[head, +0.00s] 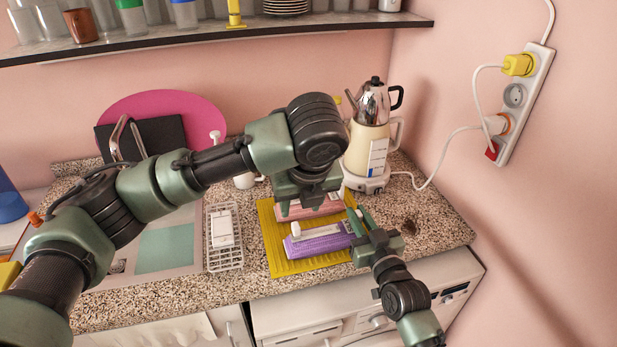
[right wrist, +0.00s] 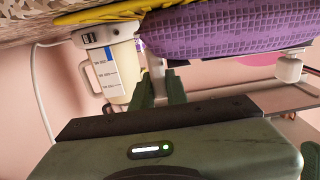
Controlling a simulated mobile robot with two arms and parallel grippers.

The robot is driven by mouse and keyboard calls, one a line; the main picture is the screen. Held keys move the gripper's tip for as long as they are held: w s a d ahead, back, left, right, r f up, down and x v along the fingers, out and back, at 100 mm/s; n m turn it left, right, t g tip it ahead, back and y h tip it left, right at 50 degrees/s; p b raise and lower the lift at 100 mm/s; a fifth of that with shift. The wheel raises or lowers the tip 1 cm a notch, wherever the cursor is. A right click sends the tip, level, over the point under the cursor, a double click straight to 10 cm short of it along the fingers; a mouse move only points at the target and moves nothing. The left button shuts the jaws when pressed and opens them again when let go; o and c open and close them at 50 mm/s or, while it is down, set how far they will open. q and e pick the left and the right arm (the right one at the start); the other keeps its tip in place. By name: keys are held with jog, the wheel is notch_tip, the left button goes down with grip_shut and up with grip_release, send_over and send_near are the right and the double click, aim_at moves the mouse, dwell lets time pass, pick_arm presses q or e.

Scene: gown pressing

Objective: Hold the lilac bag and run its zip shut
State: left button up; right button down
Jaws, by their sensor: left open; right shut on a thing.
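The lilac bag (head: 322,243) lies on a yellow ribbed mat (head: 278,262), with a pale strip along its top and a white knob-like piece (head: 296,230), likely the zip's slider, at its left end. My right gripper (head: 362,226) is at the bag's right end, shut on it there; the exact grip is hard to see. In the right wrist view the purple textured bag (right wrist: 230,35) stretches right from the fingers (right wrist: 157,82), and the white piece (right wrist: 288,68) shows at its far end. My left gripper (head: 307,203) is open above a pink bag (head: 296,211), behind the lilac one, partly hiding it.
A cream kettle-like appliance (head: 367,150) stands behind on the counter, its cord running to a wall power strip (head: 525,103). A white wire rack (head: 224,238) is left of the mat. A shelf (head: 200,37) hangs above. Speckled counter (head: 435,225) is mostly clear at right.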

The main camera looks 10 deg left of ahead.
jog(key=c, duration=1.3)
grip_release()
jog(key=shift+f, duration=0.15)
